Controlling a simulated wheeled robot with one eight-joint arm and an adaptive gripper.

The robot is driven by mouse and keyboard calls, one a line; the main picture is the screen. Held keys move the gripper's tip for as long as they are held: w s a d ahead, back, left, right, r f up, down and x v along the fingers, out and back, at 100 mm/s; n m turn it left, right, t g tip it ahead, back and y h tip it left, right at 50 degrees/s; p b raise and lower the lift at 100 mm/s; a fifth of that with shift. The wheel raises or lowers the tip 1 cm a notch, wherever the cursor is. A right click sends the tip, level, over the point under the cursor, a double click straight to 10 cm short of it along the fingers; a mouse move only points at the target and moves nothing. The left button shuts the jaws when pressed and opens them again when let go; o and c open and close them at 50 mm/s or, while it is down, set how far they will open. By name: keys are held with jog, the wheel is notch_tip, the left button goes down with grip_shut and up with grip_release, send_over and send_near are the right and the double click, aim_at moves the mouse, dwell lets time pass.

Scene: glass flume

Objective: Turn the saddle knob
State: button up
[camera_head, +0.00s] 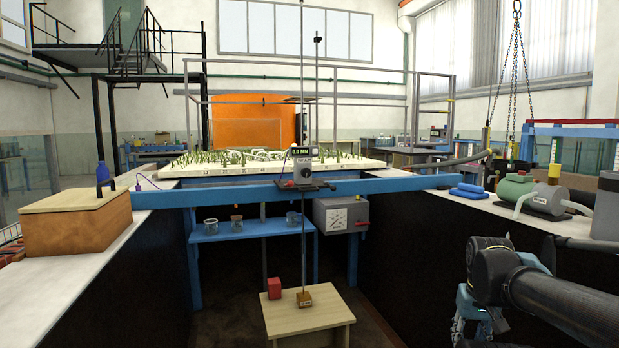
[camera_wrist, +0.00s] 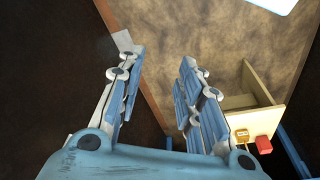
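A grey saddle gauge (camera_head: 304,169) with a small green-lit display (camera_head: 301,151) sits on the blue beam (camera_head: 235,192) across the flume, near the middle of the head view. A small round knob (camera_head: 306,173) seems to be on its front face; its details are too small to tell. A thin upright rod (camera_head: 303,75) passes through the saddle. My gripper (camera_head: 470,325) is low at the right of the head view, well apart from the saddle. In the wrist view my gripper (camera_wrist: 160,68) has its two fingers spread with nothing between them. The saddle is not in the wrist view.
A wooden box (camera_head: 78,220) stands on the left ledge; a green-and-grey pump (camera_head: 545,198) stands on the right ledge. Open space lies below the beam.

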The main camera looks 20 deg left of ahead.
aim_at(307, 174)
jog(key=shift+o, duration=0.9)
jog(key=shift+s+r, duration=0.1)
jog(key=shift+r, duration=0.05)
jog(key=w+a+r+m+t+y, duration=0.4)
jog(key=w+a+r, duration=0.4)
jog(key=a+r, duration=0.4)
jog(key=w+a+r+m+t+y, duration=0.35)
jog(key=w+a+r, duration=0.5)
jog(key=a, duration=0.55)
jog(key=w+a+r+m+t+y, duration=0.4)
jog(key=w+a+r, duration=0.4)
jog(key=a+r, duration=0.4)
jog(key=w+a+m, duration=0.2)
jog(key=w+a, duration=0.2)
jog(key=w, duration=0.1)
jog(key=w+a+m+t+h, duration=0.1)
jog(key=w+a, duration=0.4)
jog(key=w, duration=0.1)
jog(key=w+a+f+m+h, duration=0.1)
jog(key=w+a+m, duration=0.1)
jog(key=w+a, duration=0.3)
jog(key=shift+w+m+t, duration=0.25)
jog(key=shift+w+m, duration=0.05)
jog(key=shift+m, duration=0.05)
